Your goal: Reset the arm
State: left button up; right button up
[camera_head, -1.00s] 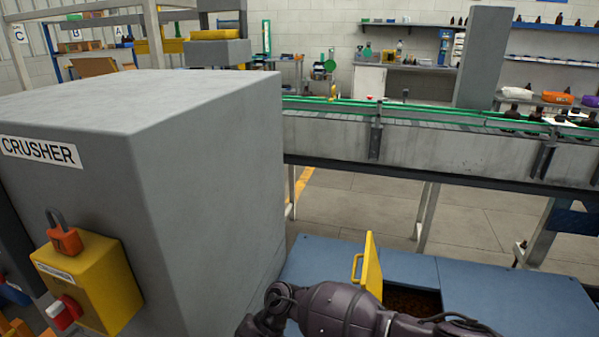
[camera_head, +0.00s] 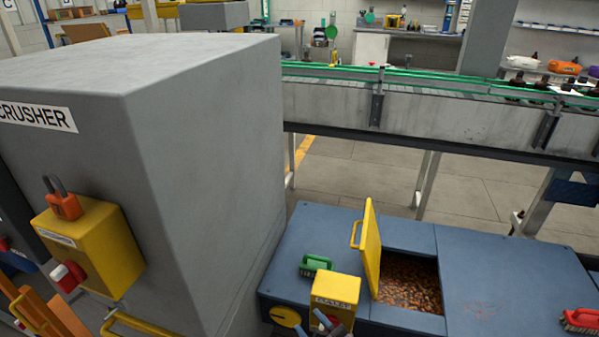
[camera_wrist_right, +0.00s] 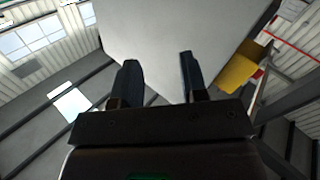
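My right gripper (camera_head: 320,325) shows only as dark fingertips at the bottom edge of the head view, in front of a small yellow box (camera_head: 335,290). In the right wrist view, the right gripper (camera_wrist_right: 159,78) has its two dark fingers apart, with nothing between them. Beyond them is a large grey surface, with window panels and roof structure around it. My left gripper is not in view.
The grey crusher (camera_head: 215,150) fills the left, with a yellow switch box (camera_head: 100,250) on its front. A blue bench (camera_head: 510,270) has an open yellow lid (camera_head: 370,250), a green brush (camera_head: 316,264) and a red brush (camera_head: 580,321). A conveyor (camera_head: 430,115) runs behind.

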jog(key=s+d+f+m+g+h, duration=0.1)
jog(key=s+d+f+m+h, duration=0.1)
jog(key=s+d, duration=0.3)
jog(key=s+d+f+m+g+h, duration=0.1)
jog(key=s+d+f+m+h, duration=0.2)
jog(key=d, duration=0.8)
jog(key=s+d+f+m+g+h, duration=0.2)
jog(key=s+d+m+h, duration=0.2)
jog(key=s+d+h, duration=0.2)
jog(key=s+d, duration=0.2)
jog(key=shift+s+d+f+m, duration=0.3)
jog(key=shift+s+f, duration=0.05)
jog(key=shift+s, duration=0.05)
jog(key=shift+s+d, duration=0.1)
